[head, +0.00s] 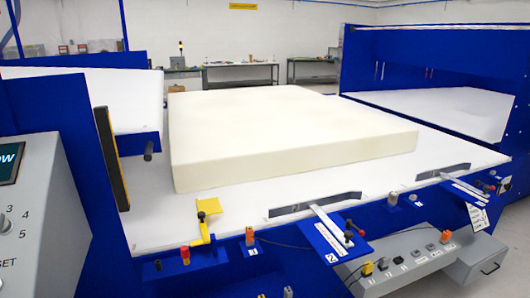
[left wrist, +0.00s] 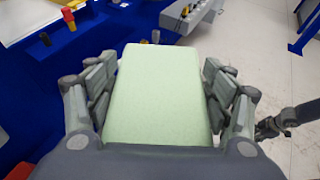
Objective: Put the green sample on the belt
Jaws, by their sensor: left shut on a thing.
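The green sample (left wrist: 158,95) is a pale green foam block in the left wrist view. My left gripper (left wrist: 160,85) is shut on it, with the fingers along its left and right sides. The belt (head: 420,192) is the white surface of the blue machine in the head view. A large cream foam block (head: 290,130) lies on it. Neither gripper nor the green sample shows in the head view. In the left wrist view, the sample is in front of the machine's blue side, over the floor, apart from the belt.
A grey control box (head: 425,262) with buttons is on the machine's front edge. A yellow bracket (head: 205,215) stands at the belt's front left. A grey panel (head: 40,220) stands at the left. The belt strip before the cream block is mostly bare.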

